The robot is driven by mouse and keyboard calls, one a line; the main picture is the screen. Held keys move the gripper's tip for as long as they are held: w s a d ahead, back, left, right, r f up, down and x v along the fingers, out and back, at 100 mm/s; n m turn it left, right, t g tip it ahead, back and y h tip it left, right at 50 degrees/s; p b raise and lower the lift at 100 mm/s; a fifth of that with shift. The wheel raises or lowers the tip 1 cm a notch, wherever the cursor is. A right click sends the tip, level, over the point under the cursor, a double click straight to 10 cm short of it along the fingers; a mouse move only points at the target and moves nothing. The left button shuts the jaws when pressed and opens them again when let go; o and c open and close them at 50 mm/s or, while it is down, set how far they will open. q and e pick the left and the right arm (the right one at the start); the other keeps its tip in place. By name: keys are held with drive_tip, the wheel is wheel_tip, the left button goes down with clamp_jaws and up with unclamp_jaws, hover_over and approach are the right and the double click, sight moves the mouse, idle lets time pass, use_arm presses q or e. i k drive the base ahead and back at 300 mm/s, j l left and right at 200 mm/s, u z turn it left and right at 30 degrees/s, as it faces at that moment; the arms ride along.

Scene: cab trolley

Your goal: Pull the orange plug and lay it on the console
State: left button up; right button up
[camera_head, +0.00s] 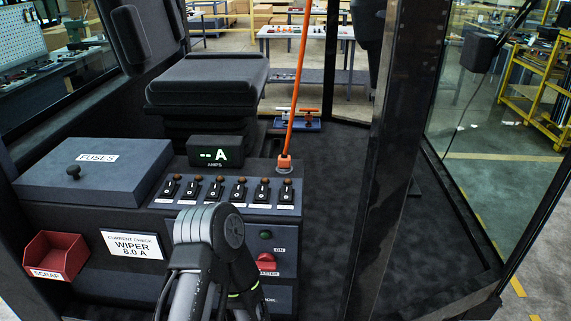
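The orange plug (284,162) sits upright at the back right corner of the console (222,170). An orange cable (297,85) rises from its top and runs up out of the picture. The plug appears seated in the console top; the socket under it is hidden. One grey arm of mine comes up from the bottom edge in front of the console, but I see no gripper fingers. No gripper is near the plug.
The console carries several toggle switches (217,187), an amps display (215,153) and a closed fuses box (90,168). A red scrap bin (56,256) hangs at the left. A dark cab pillar (398,150) stands right of the console. A seat (207,85) is behind.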

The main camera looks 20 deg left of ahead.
sight(284, 162)
drive_tip(key=k+u, duration=0.1)
drive_tip(key=u, duration=0.35)
drive_tip(key=k+u, duration=0.1)
drive_tip(key=u, duration=0.4)
drive_tip(key=j+u, duration=0.1)
drive_tip(key=u, duration=0.35)
drive_tip(key=k+j+u, duration=0.15)
drive_tip(key=u, duration=0.35)
